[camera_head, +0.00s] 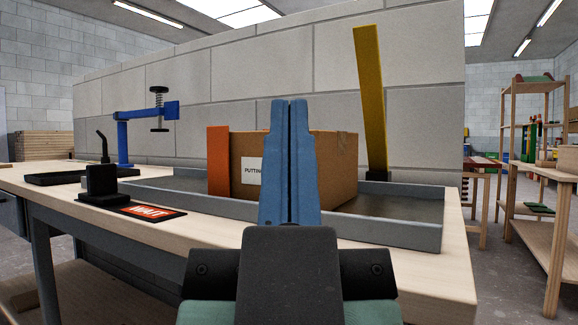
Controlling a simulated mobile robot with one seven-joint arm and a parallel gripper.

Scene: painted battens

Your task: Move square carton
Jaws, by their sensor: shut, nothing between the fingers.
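The square carton (336,165) is a brown cardboard box with a white label reading "PUTTIN…" on its front left face. It stands upright in a grey tray (390,231) on the workbench. My gripper (289,101) is in front of the carton in the picture and covers the middle of it. Its two blue fingers are shut together with nothing between them. I cannot tell whether the fingers touch the carton.
An orange batten (218,160) stands at the carton's left and a tall yellow batten (370,98) leans slightly at its right. A blue clamp (123,140), black holder (102,182) and red-labelled mat (147,211) are left. A block wall stands behind.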

